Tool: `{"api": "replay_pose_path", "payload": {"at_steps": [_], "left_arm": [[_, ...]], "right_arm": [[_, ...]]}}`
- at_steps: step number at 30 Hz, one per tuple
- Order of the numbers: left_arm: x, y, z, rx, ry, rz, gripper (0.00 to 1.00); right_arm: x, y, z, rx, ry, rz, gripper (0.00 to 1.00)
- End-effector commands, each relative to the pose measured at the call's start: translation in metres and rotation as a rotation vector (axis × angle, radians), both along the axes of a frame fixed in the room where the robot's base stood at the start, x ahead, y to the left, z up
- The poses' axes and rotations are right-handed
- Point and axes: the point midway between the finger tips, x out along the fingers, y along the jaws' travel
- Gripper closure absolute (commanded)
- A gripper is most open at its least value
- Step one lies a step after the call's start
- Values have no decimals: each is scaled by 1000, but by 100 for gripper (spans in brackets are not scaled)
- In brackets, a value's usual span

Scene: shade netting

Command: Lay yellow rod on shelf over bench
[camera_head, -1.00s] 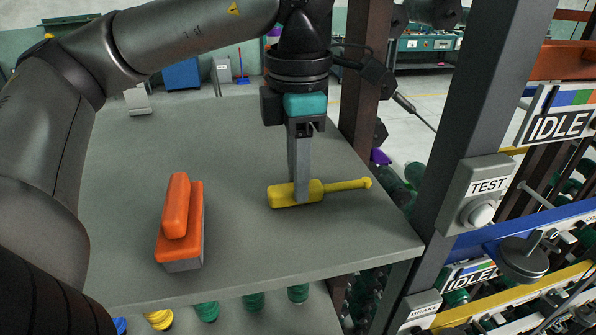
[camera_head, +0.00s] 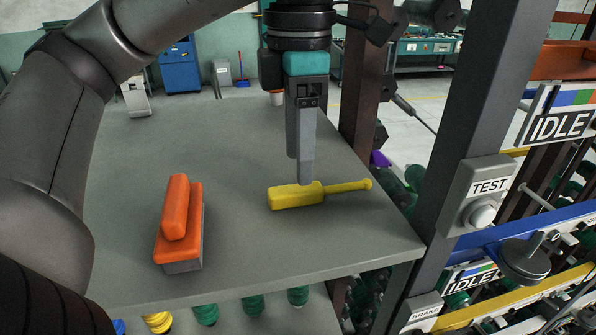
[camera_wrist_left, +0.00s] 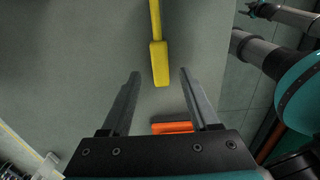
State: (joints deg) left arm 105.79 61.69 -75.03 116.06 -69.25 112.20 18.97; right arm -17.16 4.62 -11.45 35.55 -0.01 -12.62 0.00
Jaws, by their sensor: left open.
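The yellow rod (camera_head: 298,196) lies flat on the grey shelf (camera_head: 130,240), its thick end to the left and its thin end toward the right edge. My left gripper (camera_head: 304,178) points down just above and behind the rod's thick part, open and empty. In the left wrist view the rod (camera_wrist_left: 158,62) lies beyond the open fingertips (camera_wrist_left: 161,76), its thick end roughly in line with the gap between them. My right gripper is not in view.
An orange block-like brush (camera_head: 179,222) with a grey base lies on the shelf to the left of the rod. A dark upright post (camera_head: 450,150) with a TEST button box (camera_head: 479,196) stands at the shelf's right. Bare shelf surrounds the rod.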

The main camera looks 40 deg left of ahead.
Motion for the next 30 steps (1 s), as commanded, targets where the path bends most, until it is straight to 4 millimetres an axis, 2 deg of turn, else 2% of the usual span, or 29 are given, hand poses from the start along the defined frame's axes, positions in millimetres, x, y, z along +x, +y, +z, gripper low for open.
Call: {"api": "replay_pose_path", "payload": {"at_steps": [4,12,18,30], "left_arm": [[0,-1,39,0,-5,0,39],[0,-1,72,1,-1,-1,39],[0,0,80,1,0,0,39],[0,0,80,1,1,0,39]], "right_arm": [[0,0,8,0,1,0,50],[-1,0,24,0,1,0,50],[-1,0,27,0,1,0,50],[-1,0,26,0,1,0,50]]}}
